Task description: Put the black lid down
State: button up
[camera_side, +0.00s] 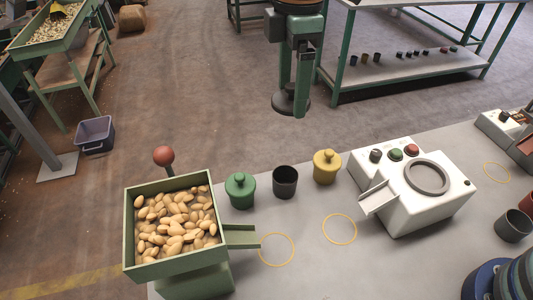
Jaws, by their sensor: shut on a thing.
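My gripper (294,96) hangs at the top middle, its green fingers shut on the black lid (281,104). The lid is a dark round disc, roughly level, held in the air. The fingers hide part of it. The black pot (285,183) stands upright and open on the grey table, below the lid in the picture and apart from it. The green pot (240,190) to its left and the yellow pot (327,167) to its right both wear knobbed lids.
A green hopper (128,221) full of nuts, with a red-knobbed lever (164,156), stands at left. A white machine (433,212) with buttons and a chute stands at right. Two yellow rings (277,265) (340,244) mark bare table in front of the pots.

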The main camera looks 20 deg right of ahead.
jog(key=shift+r, duration=0.3)
jog(key=s+d+f, duration=0.2)
jog(key=s+f, duration=0.3)
jog(key=f, duration=0.7)
send_over(340, 228)
jog(key=shift+n, duration=0.3)
notch_tip(340, 228, down, 9)
jog(key=shift+a+f, duration=0.1)
jog(key=shift+f, duration=1.5)
jog(key=o, duration=1.1)
jog(key=shift+f, duration=0.1)
jog(key=shift+o, duration=0.3)
